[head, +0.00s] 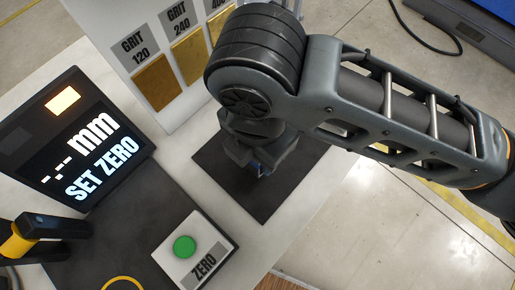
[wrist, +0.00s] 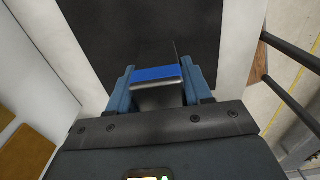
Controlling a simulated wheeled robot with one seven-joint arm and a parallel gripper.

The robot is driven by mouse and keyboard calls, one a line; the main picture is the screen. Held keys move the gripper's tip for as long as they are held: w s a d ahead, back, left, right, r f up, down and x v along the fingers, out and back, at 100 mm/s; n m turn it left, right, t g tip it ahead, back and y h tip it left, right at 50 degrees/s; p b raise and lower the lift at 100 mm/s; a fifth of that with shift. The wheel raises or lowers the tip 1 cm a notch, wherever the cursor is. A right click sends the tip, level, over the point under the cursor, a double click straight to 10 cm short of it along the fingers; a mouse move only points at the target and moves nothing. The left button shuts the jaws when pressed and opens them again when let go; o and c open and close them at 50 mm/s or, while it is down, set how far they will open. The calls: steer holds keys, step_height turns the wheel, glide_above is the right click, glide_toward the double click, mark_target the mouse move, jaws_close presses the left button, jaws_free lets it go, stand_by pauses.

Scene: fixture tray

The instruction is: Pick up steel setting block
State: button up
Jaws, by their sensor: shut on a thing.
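The block sits between the fingers, over a dark mat (wrist: 190,30). In the head view, my gripper (head: 257,172) points down over the same dark mat (head: 266,205). I cannot tell whether the block touches the mat.
A display (head: 75,140) reading "SET ZERO" stands at the left. A panel with grit 120 and 240 patches (head: 158,82) stands behind. The table's right edge is close to the mat.

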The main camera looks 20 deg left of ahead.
jaws_close()
steer(key=shift+r, duration=0.1)
steer(key=shift+r, duration=0.5)
steer(key=r, duration=0.3)
steer(key=shift+s+a+r, duration=0.1)
steer(key=shift+s+r, duration=0.05)
steer(key=shift+s, duration=0.15)
steer(key=s+r, duration=0.6)
steer(key=s, duration=0.5)
steer(key=shift+a+r, duration=0.3)
steer(key=shift+a, duration=0.15)
